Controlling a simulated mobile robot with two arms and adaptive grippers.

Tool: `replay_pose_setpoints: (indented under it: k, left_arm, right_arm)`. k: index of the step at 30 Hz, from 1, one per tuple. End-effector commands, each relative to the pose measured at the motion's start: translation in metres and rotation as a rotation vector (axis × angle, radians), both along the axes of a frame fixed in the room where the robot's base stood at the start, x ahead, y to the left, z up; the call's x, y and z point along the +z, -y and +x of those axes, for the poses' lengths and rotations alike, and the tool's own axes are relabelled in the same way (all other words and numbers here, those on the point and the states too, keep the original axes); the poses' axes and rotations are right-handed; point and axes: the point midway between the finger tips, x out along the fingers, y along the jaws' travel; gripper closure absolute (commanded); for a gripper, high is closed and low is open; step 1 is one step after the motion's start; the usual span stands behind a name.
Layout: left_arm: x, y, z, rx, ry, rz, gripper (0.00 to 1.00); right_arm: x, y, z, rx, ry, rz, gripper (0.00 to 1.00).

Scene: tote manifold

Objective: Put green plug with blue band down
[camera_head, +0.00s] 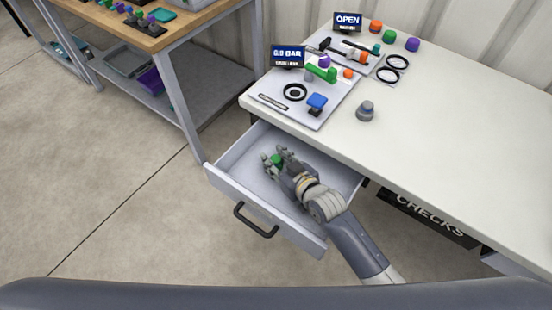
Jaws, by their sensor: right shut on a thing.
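The green plug (277,159) is between the fingertips of my right gripper (277,161), inside or just above the open drawer (238,160). Only part of the plug shows; a blue band on it cannot be made out. The gripper is shut on it, and its arm comes in from the lower right. I cannot tell whether the plug touches the drawer floor. My left gripper is not in view.
The white table (440,110) carries a panel (330,105) with fittings, a grey knob-like piece (366,111) and several coloured plugs at the back. The drawer's front has a black handle (256,222). A wooden-topped bench (150,38) stands at left.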

Motion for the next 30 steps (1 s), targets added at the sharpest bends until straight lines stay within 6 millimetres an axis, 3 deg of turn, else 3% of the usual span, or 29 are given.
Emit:
replay_pose_setpoints:
  k: [4, 5, 7, 19, 30]
  left_arm:
    - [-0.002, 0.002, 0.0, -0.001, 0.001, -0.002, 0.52]
    - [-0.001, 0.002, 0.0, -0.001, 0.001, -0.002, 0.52]
    - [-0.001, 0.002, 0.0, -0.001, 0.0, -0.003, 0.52]
    - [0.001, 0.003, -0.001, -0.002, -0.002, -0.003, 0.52]
    - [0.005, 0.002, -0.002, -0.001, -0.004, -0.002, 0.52]
  right_arm:
    - [-0.004, 0.0, 0.0, 0.0, 0.0, 0.0, 0.91]
    - [-0.003, 0.0, 0.0, 0.0, 0.0, 0.0, 0.6]
    - [-0.003, 0.0, 0.0, 0.0, 0.0, 0.0, 0.47]
    - [0.002, 0.0, -0.001, 0.0, 0.001, 0.001, 0.47]
    - [0.02, 0.025, -0.041, 0.0, -0.001, -0.001, 0.47]
